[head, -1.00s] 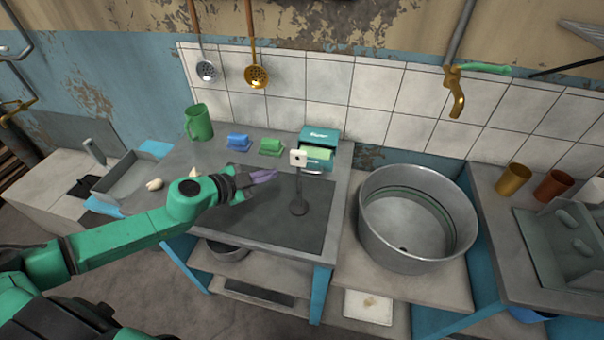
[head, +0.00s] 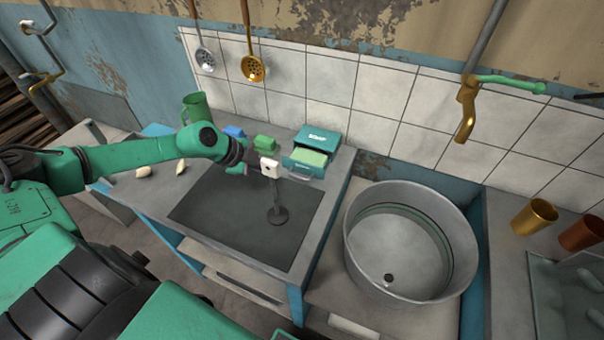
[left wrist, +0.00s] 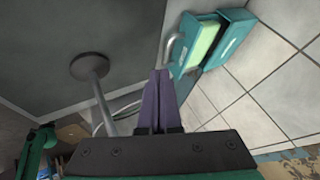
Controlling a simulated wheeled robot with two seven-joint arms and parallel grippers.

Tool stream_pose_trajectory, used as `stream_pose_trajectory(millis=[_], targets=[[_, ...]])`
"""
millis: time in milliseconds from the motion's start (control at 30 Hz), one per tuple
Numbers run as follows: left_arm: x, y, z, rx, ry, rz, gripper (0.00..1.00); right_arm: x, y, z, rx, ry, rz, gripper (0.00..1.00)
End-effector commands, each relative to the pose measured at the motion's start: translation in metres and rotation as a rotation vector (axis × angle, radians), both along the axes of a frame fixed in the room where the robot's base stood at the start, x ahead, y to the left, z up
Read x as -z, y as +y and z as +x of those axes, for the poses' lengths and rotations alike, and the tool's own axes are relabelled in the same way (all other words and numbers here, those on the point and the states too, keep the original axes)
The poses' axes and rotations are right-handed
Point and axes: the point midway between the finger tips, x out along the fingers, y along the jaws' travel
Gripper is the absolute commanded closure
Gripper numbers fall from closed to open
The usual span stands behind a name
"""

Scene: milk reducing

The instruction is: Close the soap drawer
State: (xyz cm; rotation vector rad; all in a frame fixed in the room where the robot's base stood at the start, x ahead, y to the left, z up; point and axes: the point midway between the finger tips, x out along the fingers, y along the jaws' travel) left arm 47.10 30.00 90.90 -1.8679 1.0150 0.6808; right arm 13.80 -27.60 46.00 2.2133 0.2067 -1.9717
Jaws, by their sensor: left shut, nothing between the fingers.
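The teal soap box (head: 320,138) stands at the back right of the grey table against the tiles. Its soap drawer (head: 303,170) is pulled open, with a pale green soap block (head: 308,157) inside. In the left wrist view the open drawer (left wrist: 179,65) shows at the upper right, with a curved metal handle (left wrist: 171,50) on its front. My left gripper (head: 241,156) is left of the drawer in the head view; its fingertips are hard to make out there. In the left wrist view its purple fingers (left wrist: 158,78) are shut and empty, close to the drawer's handle end. My right gripper is not in view.
A white square head on a dark stand (head: 277,212) rises from the table in front of the drawer. Green (head: 264,143) and blue (head: 233,131) blocks and a green mug (head: 196,107) stand behind my arm. A round metal basin (head: 350,245) is at right.

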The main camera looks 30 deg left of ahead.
Motion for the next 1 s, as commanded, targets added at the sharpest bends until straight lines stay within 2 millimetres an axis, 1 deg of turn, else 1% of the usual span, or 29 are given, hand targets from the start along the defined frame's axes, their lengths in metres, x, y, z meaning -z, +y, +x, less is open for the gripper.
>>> stream_pose_trajectory(millis=[133,200,267,400,533,667,900,1000], targets=[[0.015,-0.01,0.012,-0.001,-0.004,-0.009,1.0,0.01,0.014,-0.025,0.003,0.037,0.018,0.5],[0.024,-0.014,0.02,-0.005,-0.004,-0.009,1.0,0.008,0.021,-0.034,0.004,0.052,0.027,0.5],[0.034,-0.021,0.026,-0.001,-0.003,-0.009,1.0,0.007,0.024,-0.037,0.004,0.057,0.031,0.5],[0.056,-0.03,0.039,-0.001,0.0,-0.005,1.0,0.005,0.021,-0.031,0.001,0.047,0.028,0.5],[0.069,-0.035,0.047,-0.001,0.0,-0.002,1.0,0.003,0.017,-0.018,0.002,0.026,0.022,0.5],[0.073,-0.036,0.049,0.0,0.002,0.001,1.0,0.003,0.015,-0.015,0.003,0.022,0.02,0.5],[0.073,-0.036,0.049,0.0,0.001,0.001,1.0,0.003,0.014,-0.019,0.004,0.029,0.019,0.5],[0.073,-0.036,0.052,-0.001,-0.001,0.0,1.0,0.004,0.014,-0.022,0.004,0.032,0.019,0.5]])
